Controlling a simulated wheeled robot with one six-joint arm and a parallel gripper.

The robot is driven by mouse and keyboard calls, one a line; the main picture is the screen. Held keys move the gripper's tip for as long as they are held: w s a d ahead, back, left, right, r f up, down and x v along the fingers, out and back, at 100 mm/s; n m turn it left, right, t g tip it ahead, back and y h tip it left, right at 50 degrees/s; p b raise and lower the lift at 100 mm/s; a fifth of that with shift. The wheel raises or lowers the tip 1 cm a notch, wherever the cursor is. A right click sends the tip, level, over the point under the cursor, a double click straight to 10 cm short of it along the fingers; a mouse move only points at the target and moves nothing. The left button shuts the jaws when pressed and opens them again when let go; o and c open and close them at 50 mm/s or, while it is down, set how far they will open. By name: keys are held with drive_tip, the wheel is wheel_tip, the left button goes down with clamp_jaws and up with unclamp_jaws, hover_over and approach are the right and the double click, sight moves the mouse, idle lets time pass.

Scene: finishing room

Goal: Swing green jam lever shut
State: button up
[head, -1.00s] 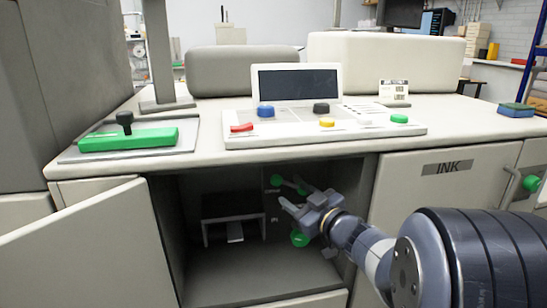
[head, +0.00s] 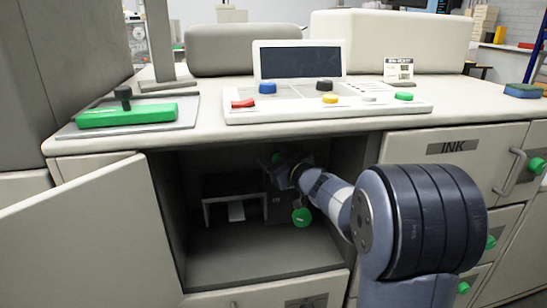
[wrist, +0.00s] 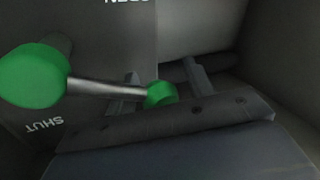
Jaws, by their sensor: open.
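The green jam lever shows in the wrist view as a metal rod (wrist: 108,88) between a large green knob (wrist: 36,76) at left and a smaller green end (wrist: 160,94). In the head view a green knob (head: 302,217) hangs inside the open compartment, below my gripper (head: 275,173); another green piece (head: 277,159) shows by the fingers. In the wrist view my open gripper (wrist: 163,86) has its fingers on either side of the smaller green end. Contact cannot be told. The panel (wrist: 75,30) bears "SHUT" at lower left and inverted, partly cut-off lettering at top.
The compartment's side walls and ceiling closely surround my arm. Its door (head: 85,240) stands open at left. A small grey stand (head: 236,203) is inside, left of the lever. The counter above holds a control panel (head: 300,116) and a green-handled press (head: 127,115).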

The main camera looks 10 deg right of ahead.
drive_tip(key=shift+c, duration=0.2)
clamp_jaws()
idle(0.3)
drive_tip(key=shift+d+r, duration=0.1)
drive_tip(key=shift+d+r+m+t+h+p, duration=0.65)
drive_tip(key=shift+d+m, duration=0.65)
drive_tip(key=shift+m, duration=1.15)
drive_tip(key=shift+d+r+m+t+h+p, duration=0.35)
drive_tip(key=shift+d+r+m+t, duration=0.8)
drive_tip(key=shift+m, duration=1.35)
drive_tip(key=shift+d+r+m+t+h+p, duration=0.6)
drive_tip(key=shift+d+m, duration=0.9)
drive_tip(key=shift+m, duration=0.95)
